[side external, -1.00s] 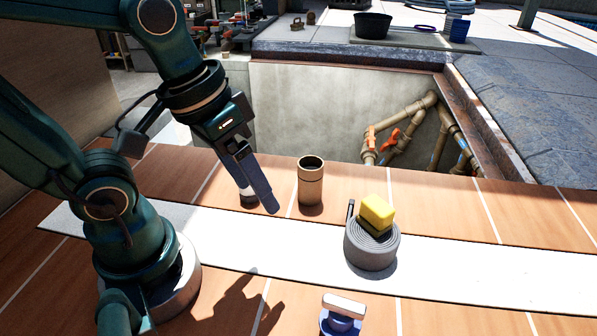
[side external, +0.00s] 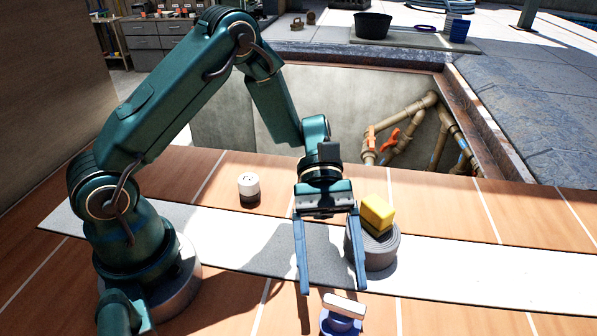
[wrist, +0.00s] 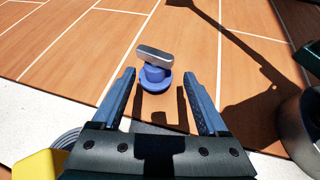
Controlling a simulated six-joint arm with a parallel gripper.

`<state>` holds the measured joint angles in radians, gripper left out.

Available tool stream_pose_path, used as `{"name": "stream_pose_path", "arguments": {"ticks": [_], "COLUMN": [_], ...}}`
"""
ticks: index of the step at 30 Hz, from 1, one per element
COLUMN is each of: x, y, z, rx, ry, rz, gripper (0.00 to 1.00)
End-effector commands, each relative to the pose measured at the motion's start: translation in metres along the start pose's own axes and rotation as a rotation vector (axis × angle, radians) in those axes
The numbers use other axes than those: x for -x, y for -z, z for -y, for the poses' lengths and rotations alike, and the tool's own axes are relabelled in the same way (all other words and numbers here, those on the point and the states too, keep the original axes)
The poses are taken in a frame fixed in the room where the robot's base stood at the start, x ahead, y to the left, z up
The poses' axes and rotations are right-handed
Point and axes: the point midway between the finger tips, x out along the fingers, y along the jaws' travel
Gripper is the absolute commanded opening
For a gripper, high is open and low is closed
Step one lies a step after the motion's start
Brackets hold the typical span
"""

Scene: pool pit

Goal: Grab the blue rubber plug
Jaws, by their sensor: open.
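The blue plug (side external: 341,324) stands on the tan tiles at the bottom of the side view, with a pale bar-shaped handle across its top. In the wrist view the plug (wrist: 155,84) sits ahead between the two fingers, with space on both sides. My gripper (side external: 333,290) is open and empty, its fingers pointing down toward the plug. It also shows in the wrist view (wrist: 158,74). The fingers do not touch the plug.
A grey coiled hose (side external: 372,250) with a yellow sponge (side external: 377,212) on it stands close beside my right-hand finger. A white and black cylinder (side external: 249,189) stands at left. Beyond the tiles is an open pit with pipes (side external: 400,130). Tiles around the plug are clear.

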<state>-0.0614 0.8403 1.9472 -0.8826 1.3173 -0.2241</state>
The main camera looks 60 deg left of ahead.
Motion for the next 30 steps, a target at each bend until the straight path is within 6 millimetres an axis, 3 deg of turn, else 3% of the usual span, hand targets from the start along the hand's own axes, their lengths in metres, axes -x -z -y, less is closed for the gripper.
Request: {"name": "stream_pose_path", "arguments": {"ticks": [8, 19, 29, 30], "x": [-0.011, -0.053, -0.059, -0.058], "y": [0.009, 0.006, 0.006, 0.006], "z": [-0.005, -0.006, -0.006, -0.006], "rx": [0.078, 0.077, 0.077, 0.077], "ry": [-0.027, -0.024, -0.026, -0.026], "rz": [0.075, 0.073, 0.071, 0.071], "gripper": [0.77, 0.77, 0.77, 0.69]}}
